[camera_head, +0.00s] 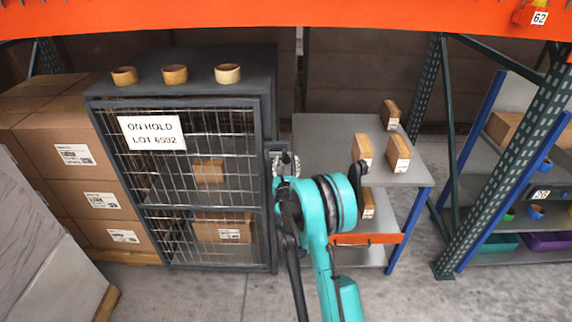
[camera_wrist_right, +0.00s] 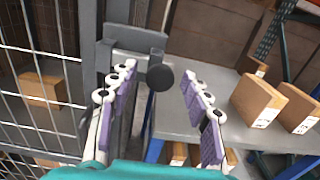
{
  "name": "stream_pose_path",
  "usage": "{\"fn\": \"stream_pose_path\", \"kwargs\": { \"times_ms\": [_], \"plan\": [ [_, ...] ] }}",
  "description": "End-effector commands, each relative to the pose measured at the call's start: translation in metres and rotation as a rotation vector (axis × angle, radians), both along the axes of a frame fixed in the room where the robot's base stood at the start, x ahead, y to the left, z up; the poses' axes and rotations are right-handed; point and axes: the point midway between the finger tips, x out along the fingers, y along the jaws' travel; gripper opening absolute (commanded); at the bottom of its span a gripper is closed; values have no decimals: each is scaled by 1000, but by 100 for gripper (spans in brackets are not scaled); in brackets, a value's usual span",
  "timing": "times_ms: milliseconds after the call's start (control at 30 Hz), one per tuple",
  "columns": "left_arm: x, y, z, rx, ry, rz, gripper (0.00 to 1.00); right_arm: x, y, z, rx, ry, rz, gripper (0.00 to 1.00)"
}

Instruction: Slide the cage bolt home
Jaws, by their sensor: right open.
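The grey mesh cage (camera_head: 190,258) stands left of centre with its door closed against the frame. A white "ON HOLD LOT 6502" sign (camera_head: 152,133) hangs on the mesh. The cage bolt shows in the right wrist view as a round black knob (camera_wrist_right: 160,77) at the cage's right edge, by a grey plate (camera_wrist_right: 136,40). My right gripper (camera_wrist_right: 159,84) is open, its pale, purple-padded fingers on either side of the knob, with nothing visibly gripped. In the head view my arm largely hides the bolt. My left gripper is not in view.
A grey table (camera_head: 335,128) with several small boxes stands close right of the cage. Brown cartons (camera_head: 75,130) are stacked to the left. Wooden rings (camera_head: 175,74) sit on the cage top. A green rack upright (camera_head: 505,160) stands at right.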

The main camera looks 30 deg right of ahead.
Motion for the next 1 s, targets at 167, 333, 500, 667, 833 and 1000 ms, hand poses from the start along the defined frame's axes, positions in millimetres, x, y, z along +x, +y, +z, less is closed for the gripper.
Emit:
{"fn": "stream_pose_path", "kwargs": {
  "times_ms": [167, 333, 500, 667, 833, 1000],
  "plan": [
    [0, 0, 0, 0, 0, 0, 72, 3, -2, 0, 1, -1, 0, 48],
    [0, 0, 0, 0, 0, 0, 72, 3, -2, 1, 1, -1, 0, 38],
    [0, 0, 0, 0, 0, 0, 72, 3, -2, 1, 1, -1, 0, 0],
    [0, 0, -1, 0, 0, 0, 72, 4, 0, 0, 1, -1, 0, 0],
    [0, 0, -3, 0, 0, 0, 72, 16, 19, 0, 1, -1, 5, 0],
    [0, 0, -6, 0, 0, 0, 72, 29, 40, 0, 1, -1, 3, 0]
  ]
}}
